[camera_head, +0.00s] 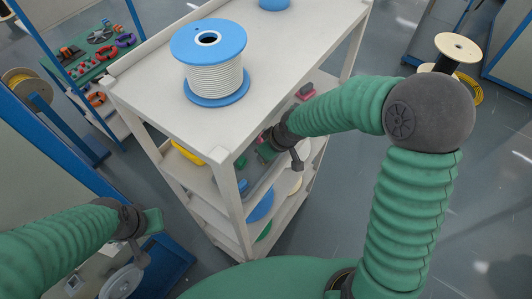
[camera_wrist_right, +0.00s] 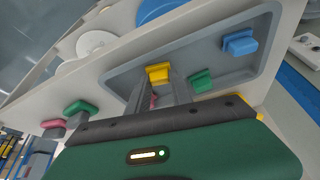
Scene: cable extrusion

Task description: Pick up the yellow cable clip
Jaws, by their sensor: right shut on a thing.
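The yellow cable clip (camera_wrist_right: 158,73) shows in the right wrist view, between the fingertips of my right gripper (camera_wrist_right: 159,88). The gripper is shut on it, over the grey tray (camera_wrist_right: 125,73); I cannot tell whether the clip still touches the tray. In the head view my right gripper (camera_head: 264,147) reaches under the top board of the white shelf unit (camera_head: 135,95), and the clip is hidden there. My left gripper (camera_head: 148,222) is at lower left, away from the shelf; its fingers are not clear.
A blue clip (camera_wrist_right: 240,43) and a green clip (camera_wrist_right: 202,81) lie in the tray. A pink clip (camera_wrist_right: 52,124) and another green clip (camera_wrist_right: 81,107) are outside it. A blue spool with white cable (camera_head: 214,72) stands on the top board. Shelf posts stand close to my right arm.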

